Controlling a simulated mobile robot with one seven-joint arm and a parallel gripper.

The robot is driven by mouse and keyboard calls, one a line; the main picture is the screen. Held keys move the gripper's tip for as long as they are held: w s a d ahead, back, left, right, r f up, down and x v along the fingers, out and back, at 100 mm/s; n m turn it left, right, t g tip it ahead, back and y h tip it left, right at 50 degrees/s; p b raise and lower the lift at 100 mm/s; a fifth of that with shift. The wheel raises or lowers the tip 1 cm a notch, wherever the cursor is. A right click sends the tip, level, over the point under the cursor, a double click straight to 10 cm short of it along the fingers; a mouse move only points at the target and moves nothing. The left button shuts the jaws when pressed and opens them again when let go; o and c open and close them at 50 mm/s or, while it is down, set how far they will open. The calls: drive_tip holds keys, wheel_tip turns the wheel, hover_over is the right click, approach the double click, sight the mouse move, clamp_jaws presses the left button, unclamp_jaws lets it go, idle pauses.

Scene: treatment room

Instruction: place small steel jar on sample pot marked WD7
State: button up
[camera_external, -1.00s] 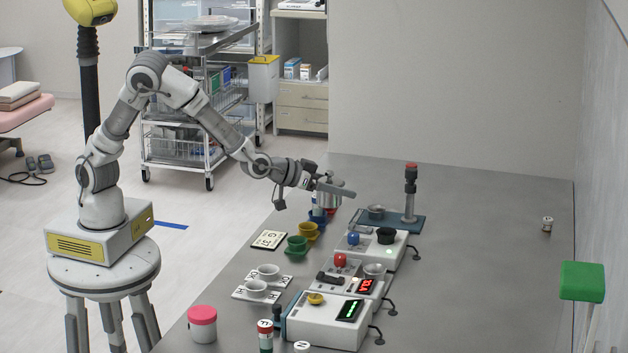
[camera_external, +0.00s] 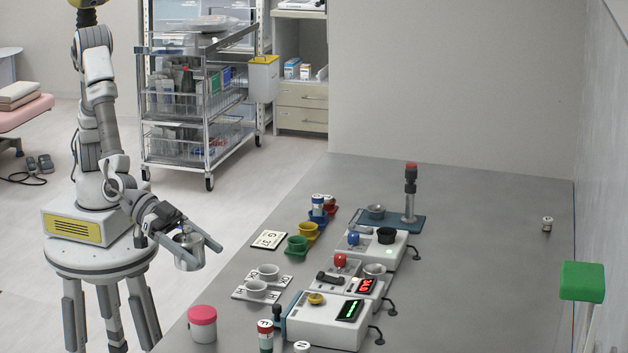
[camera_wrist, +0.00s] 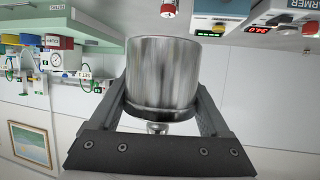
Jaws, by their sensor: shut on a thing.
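The small steel jar (camera_external: 187,254) is a shiny cylinder with a knob on its lid. My gripper (camera_external: 197,243) is shut on it and holds it in the air, off the left edge of the grey table. In the wrist view the jar (camera_wrist: 162,75) sits between both fingers of my gripper (camera_wrist: 162,95), its knob pointing down in the picture. I cannot read WD7 anywhere.
The grey table (camera_external: 480,270) holds white cups (camera_external: 257,289) on cards, coloured cups (camera_external: 297,245), white devices (camera_external: 326,322) and a pink-lidded tub (camera_external: 202,323). A stand (camera_external: 410,195) rises behind. The table's right part is mostly clear. A steel trolley (camera_external: 200,110) stands behind.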

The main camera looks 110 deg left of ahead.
drive_tip(key=s+d+r+m+h, duration=0.2)
drive_tip(key=s+d, duration=0.5)
drive_tip(key=s, duration=0.1)
drive_tip(key=b, duration=0.2)
hover_over(211, 317)
drive_tip(key=shift+g, duration=0.3)
wheel_tip(211, 317, down, 7)
drive_tip(key=shift+f, duration=2.1)
drive_tip(key=shift+f, duration=0.15)
drive_tip(key=o, duration=1.4)
drive_tip(key=shift+c, duration=0.2)
